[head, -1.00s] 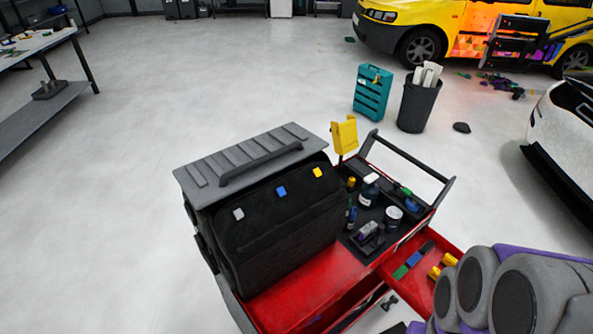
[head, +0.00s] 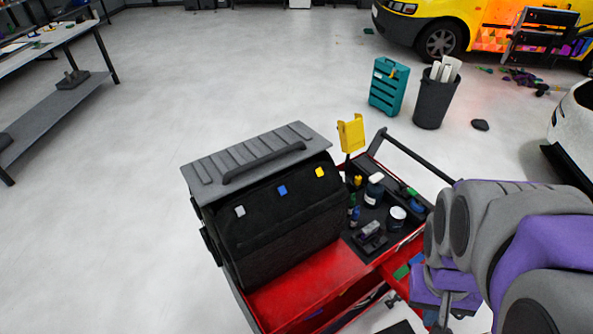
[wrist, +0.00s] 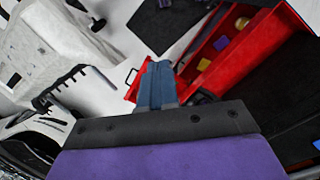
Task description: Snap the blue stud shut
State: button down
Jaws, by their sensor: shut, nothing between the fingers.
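The blue stud (head: 282,190) is a small blue tab on the front face of a black bag (head: 285,235), between a grey tab (head: 240,211) and a yellow tab (head: 320,171). Whether it is snapped cannot be told at this size. The bag stands in a red cart (head: 300,290). My gripper shows in the wrist view (wrist: 154,72), its blue-grey fingers shut together and empty. It is over the cart's right side, apart from the bag.
A grey ribbed lid with a handle (head: 255,155) covers the bag's top. Bottles and a jar (head: 397,215) stand in the cart's tray, beside a raised yellow piece (head: 351,133). A black cart handle (head: 415,157) rises behind. Floor left of the cart is clear.

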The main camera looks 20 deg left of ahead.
jog(key=w+a+r+p, duration=0.1)
jog(key=w+r, duration=0.1)
jog(key=w, duration=0.2)
jog(key=n+t+h+p, duration=0.2)
jog(key=n+t+p, duration=0.5)
jog(key=n+p, duration=0.2)
send_over(282, 190)
jog(key=s+d, duration=0.4)
jog(key=s, duration=0.1)
jog(key=shift+f, duration=1.25)
jog(key=shift+m, duration=0.3)
jog(key=shift+w+a+f+b, duration=0.45)
jog(key=shift+a+f, duration=0.1)
jog(key=shift+f, duration=0.4)
jog(key=shift+w+a+f+b, duration=0.3)
jog(key=shift+w+a+f, duration=0.2)
jog(key=shift+f, duration=0.45)
jog(key=shift+w+a+f+b, duration=0.4)
jog(key=shift+a+f, duration=0.15)
jog(key=shift+f, duration=0.4)
jog(key=shift+d+r, duration=0.2)
jog(key=shift+d, duration=0.55)
jog(key=shift+a+f, duration=0.15)
jog(key=shift+a, duration=0.45)
